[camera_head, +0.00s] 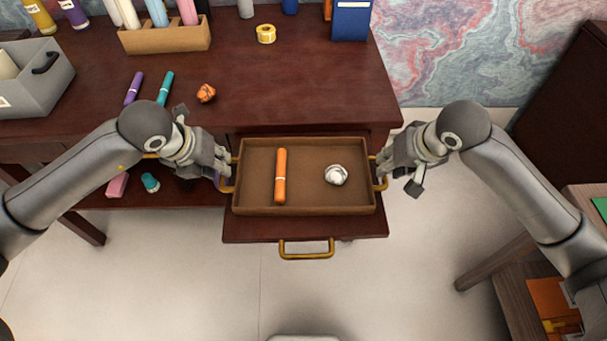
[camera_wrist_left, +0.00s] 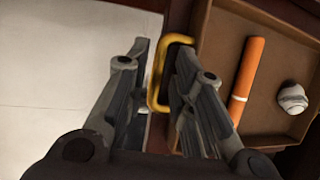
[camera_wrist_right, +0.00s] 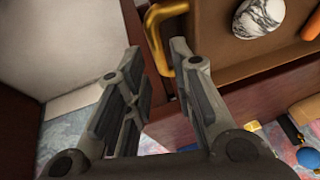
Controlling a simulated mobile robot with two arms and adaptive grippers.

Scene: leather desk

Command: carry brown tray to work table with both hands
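The brown tray (camera_head: 310,200) lies level on an open drawer (camera_head: 370,229) of the dark desk. It holds an orange marker (camera_head: 280,176) and a crumpled white ball (camera_head: 336,175). It has a gold handle at each short side. My left gripper (camera_head: 222,172) is at the left handle (camera_wrist_left: 157,75); in the left wrist view its fingers are apart, one on each side of the handle. My right gripper (camera_head: 386,172) is at the right handle (camera_wrist_right: 160,38); in the right wrist view its fingers are apart, with the handle at the gap between the tips.
The desk top (camera_head: 300,80) carries a grey bin (camera_head: 40,85), a pen holder (camera_head: 165,38), loose markers, an orange crumpled ball (camera_head: 206,93) and yellow tape (camera_head: 266,33). The drawer's own handle (camera_head: 306,254) sticks out in front. Wooden furniture (camera_head: 580,205) stands at the right edge. Floor between is clear.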

